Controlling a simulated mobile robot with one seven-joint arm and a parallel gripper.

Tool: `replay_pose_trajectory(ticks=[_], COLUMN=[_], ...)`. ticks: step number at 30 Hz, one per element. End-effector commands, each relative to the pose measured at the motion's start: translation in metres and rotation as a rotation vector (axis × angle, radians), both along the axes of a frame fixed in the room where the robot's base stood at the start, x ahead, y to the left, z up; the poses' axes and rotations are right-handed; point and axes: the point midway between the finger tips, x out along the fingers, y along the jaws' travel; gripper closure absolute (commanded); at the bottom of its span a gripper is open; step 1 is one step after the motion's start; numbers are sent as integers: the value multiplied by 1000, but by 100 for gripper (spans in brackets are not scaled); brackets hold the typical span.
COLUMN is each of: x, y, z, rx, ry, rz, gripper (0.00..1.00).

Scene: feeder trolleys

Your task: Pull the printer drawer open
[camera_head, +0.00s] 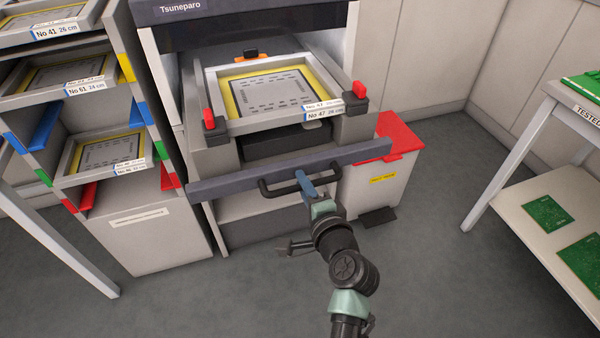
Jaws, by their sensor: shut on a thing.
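The printer (160,45), labelled Tsuneparo, stands at the upper middle. Its drawer (225,180) has a long dark front bar with a black handle (275,190). The drawer front stands out from the printer body, and a framed stencil (270,92) with a yellow border lies above and behind it. My gripper (305,184) is shut on the handle near its right part, reaching up from the lower right. The fingertips are small and partly hidden against the handle.
A shelf rack (150,220) with stencil frames stands close on the left. A bin with a red lid (403,134) stands right beside the drawer. A white table (505,195) with green boards is at far right.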

Motion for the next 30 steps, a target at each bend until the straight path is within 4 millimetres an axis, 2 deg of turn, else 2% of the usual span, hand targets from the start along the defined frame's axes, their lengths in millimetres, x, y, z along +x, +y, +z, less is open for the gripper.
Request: replay_pose_trajectory(ticks=[6,12,18,28,29,30], x=[-32,-51,-59,-59,-59,-59], y=[-10,-16,-19,-19,-19,-19], z=[1,1,1,1,1,1], rx=[1,1,1,2,2,2], ry=[1,0,-1,-2,-2,-2], rz=[1,0,1,1,1,1], gripper=[100,100,100,100,78,71])
